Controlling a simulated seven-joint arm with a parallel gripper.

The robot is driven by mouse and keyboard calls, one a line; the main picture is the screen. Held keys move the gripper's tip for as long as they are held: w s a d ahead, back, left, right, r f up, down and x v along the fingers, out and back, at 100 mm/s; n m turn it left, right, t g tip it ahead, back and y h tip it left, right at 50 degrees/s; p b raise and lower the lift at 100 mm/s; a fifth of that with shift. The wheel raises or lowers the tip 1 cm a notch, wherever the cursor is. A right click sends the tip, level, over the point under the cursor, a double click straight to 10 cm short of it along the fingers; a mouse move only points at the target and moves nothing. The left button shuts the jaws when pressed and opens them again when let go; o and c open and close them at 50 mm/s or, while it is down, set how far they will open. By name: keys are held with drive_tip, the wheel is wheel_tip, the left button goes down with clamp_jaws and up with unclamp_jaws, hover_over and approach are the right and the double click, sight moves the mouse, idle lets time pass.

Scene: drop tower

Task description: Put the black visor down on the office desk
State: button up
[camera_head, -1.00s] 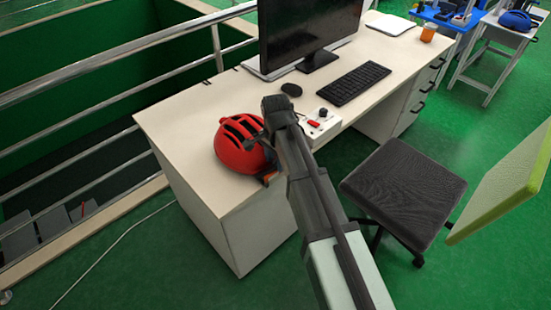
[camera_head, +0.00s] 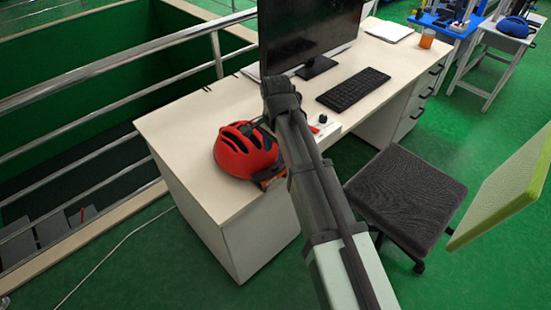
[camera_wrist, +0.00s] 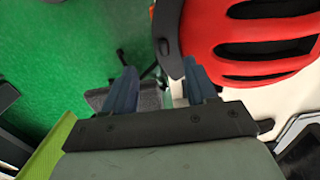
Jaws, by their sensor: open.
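A red helmet (camera_head: 245,152) with dark vents rests on the near left end of the office desk (camera_head: 185,150). In the wrist view the helmet (camera_wrist: 265,40) fills the upper right. A curved black piece, which looks like the black visor (camera_wrist: 168,30), lies along the helmet's left edge. My gripper (camera_wrist: 160,72) is open, its two blue-grey fingers apart. The visor's lower end shows just beyond and between the fingertips. I cannot tell if either finger touches it. In the head view my arm hides most of the gripper and the visor.
A monitor (camera_head: 308,32), a keyboard (camera_head: 353,88) and a white box with controls (camera_head: 325,128) stand farther along the desk. A dark office chair (camera_head: 405,190) is at the right. A metal railing (camera_head: 120,68) runs behind. The desk's left corner is clear.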

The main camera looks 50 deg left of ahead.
wheel_tip(320, 180, up, 6)
idle(0.4)
